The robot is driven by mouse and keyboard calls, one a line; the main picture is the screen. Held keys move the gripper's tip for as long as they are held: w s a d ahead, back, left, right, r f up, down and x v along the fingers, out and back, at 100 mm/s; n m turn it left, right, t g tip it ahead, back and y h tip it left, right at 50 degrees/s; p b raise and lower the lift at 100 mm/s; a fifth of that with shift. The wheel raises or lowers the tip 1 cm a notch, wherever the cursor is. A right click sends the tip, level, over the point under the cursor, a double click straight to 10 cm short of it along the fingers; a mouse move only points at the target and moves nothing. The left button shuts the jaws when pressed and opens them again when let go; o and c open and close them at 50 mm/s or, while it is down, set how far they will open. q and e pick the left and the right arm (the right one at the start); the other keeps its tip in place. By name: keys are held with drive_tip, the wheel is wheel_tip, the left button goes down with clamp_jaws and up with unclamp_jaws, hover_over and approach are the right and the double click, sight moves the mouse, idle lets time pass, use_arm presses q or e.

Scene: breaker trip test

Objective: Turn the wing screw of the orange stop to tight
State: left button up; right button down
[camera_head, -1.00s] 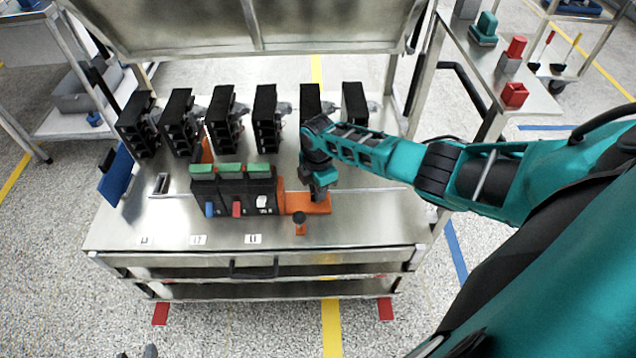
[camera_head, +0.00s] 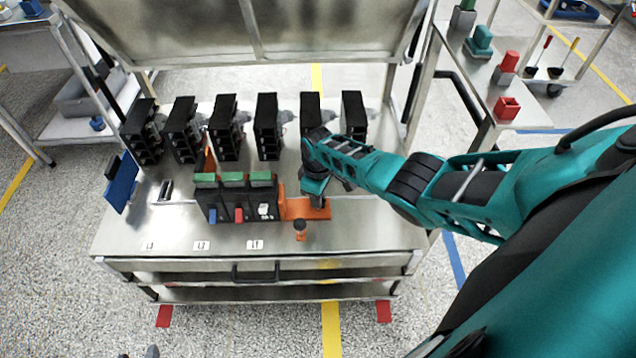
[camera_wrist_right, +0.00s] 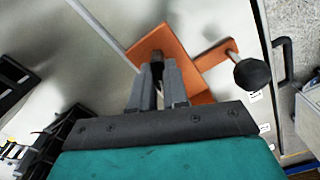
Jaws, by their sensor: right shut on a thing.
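The orange stop (camera_head: 296,208) lies flat on the metal bench top, at the right end of the black breaker row. In the right wrist view its orange plate (camera_wrist_right: 178,40) shows below the fingers. My right gripper (camera_head: 318,200) points down onto the plate. In the right wrist view my right gripper (camera_wrist_right: 158,78) is shut on a small dark piece at the plate, which looks like the wing screw (camera_wrist_right: 157,62). The fingers hide most of it, so its angle cannot be told. My left gripper is not in view.
A black knob (camera_wrist_right: 252,73) on an orange arm juts toward the front edge. Several tall black units (camera_head: 267,125) stand behind. The front right bench top (camera_head: 370,222) is clear.

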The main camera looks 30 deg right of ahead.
drive_tip(key=m, duration=0.3)
drive_tip(key=shift+m+p, duration=0.35)
drive_tip(key=shift+m, duration=0.05)
drive_tip(key=m, duration=0.2)
drive_tip(key=shift+m, duration=0.4)
drive_tip(key=m, duration=0.4)
drive_tip(key=shift+p, duration=0.4)
drive_tip(key=shift+m, duration=1.1)
drive_tip(key=c, duration=1.1)
unclamp_jaws()
